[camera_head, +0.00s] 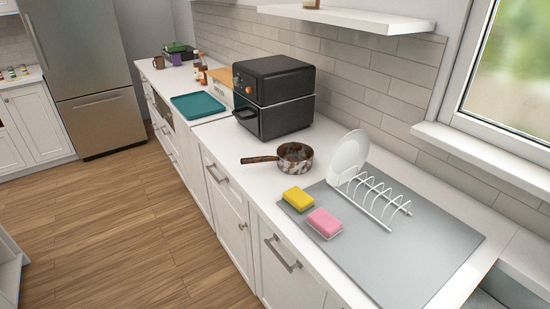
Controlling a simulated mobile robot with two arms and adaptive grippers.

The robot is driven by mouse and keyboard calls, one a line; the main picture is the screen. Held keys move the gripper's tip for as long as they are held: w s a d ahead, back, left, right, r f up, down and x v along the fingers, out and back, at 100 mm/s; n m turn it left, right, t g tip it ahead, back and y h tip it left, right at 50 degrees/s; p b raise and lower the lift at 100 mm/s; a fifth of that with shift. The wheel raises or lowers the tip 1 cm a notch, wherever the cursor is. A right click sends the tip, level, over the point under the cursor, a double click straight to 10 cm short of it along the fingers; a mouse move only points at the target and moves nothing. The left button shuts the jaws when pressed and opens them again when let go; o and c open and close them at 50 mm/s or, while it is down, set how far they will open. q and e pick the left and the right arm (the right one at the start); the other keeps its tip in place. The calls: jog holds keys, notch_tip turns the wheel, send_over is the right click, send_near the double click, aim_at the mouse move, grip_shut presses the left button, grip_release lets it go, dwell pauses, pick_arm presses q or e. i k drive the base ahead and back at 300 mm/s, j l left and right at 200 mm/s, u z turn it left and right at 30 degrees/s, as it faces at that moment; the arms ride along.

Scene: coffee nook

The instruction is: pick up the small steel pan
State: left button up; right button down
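A small pan (293,158) with a long handle stands upright on the white counter, between the black oven and the grey mat. Its outside looks mottled brown and grey, and its inside is brownish. Its dark brown handle (259,160) points left, towards the counter's front edge. Neither of my grippers shows in the head view, so their state cannot be seen.
A black countertop oven (273,97) stands behind and left of the pan. Yellow (298,200) and pink (324,223) sponges lie on the grey mat (420,255). A white rack (375,196) holds a plate (349,154). A teal tray (199,106) lies farther back.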

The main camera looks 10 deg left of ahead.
aim_at(293, 158)
jog(key=u, duration=0.3)
jog(key=z, duration=0.5)
jog(key=i+j+z, duration=0.15)
jog(key=z, duration=0.25)
jog(key=i+j+z, duration=0.1)
jog(key=j+z, duration=0.6)
jog(key=z, duration=0.15)
jog(key=j+z, duration=0.5)
jog(key=j, duration=0.3)
jog(key=k+j, duration=0.1)
jog(key=j, duration=0.35)
jog(key=j+z, duration=0.15)
jog(key=j, duration=0.25)
jog(key=k+j+z, duration=0.1)
jog(key=j, duration=0.35)
jog(key=k+j+z, duration=0.1)
jog(key=j, duration=0.3)
jog(key=k+j, duration=0.1)
jog(key=j, duration=0.3)
jog(key=k+j+z, duration=0.15)
jog(key=j, duration=0.25)
jog(key=j+z, duration=0.1)
jog(key=j, duration=0.3)
jog(key=k, duration=0.05)
